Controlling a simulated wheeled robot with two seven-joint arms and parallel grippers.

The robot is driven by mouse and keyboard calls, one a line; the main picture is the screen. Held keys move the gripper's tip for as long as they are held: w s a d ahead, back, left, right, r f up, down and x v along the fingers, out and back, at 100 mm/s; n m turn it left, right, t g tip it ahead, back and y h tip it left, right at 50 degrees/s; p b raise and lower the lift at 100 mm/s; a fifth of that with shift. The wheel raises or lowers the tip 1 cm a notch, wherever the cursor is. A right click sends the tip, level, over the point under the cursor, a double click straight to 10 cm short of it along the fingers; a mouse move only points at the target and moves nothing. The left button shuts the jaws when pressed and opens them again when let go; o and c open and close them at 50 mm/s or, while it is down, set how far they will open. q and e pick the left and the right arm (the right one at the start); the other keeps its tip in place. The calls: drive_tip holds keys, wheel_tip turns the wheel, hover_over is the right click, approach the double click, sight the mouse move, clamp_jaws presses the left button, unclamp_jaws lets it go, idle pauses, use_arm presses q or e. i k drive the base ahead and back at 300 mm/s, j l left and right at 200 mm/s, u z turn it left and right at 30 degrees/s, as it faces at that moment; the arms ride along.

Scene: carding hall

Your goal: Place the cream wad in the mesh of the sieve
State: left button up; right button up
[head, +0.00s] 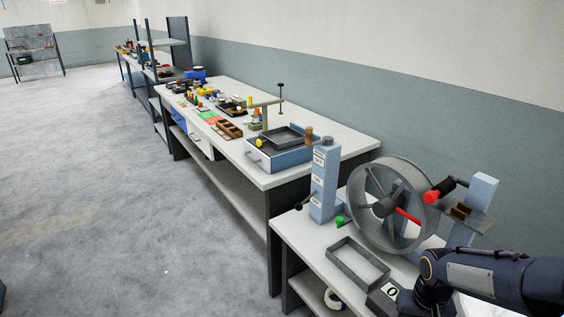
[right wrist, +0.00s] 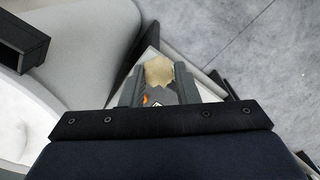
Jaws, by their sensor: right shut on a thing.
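The cream wad (right wrist: 159,70) shows in the right wrist view as a small, rough, pale tan lump. My right gripper (right wrist: 158,78) is shut on it, with a grey finger on either side. In the head view my right arm comes in from the lower right over the near bench; its fingertips and the wad are hidden there. A grey rectangular open frame (head: 331,254) lies on the near bench, left of my right arm. It may be the sieve, but I cannot make out any mesh. My left gripper is not in view.
A large grey drum wheel (head: 426,206) with a red handle stands behind the frame, and a blue post (head: 325,185) stands left of it. A longer, cluttered bench (head: 348,143) extends behind.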

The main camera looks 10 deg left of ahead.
sight(283, 139)
drive_tip(key=i+j+u, duration=0.2)
drive_tip(key=u, duration=0.25)
drive_tip(key=i+j+u, duration=0.2)
drive_tip(key=u, duration=0.25)
drive_tip(key=i+j+u, duration=0.25)
drive_tip(key=u, duration=0.25)
drive_tip(key=i+u, duration=0.25)
drive_tip(key=i, duration=0.5)
drive_tip(key=i+z, duration=0.3)
drive_tip(key=z, duration=0.15)
drive_tip(key=i+j+z, duration=0.25)
drive_tip(key=z, duration=0.15)
drive_tip(key=i+j+z, duration=0.25)
drive_tip(key=z, duration=0.2)
drive_tip(key=i, duration=0.05)
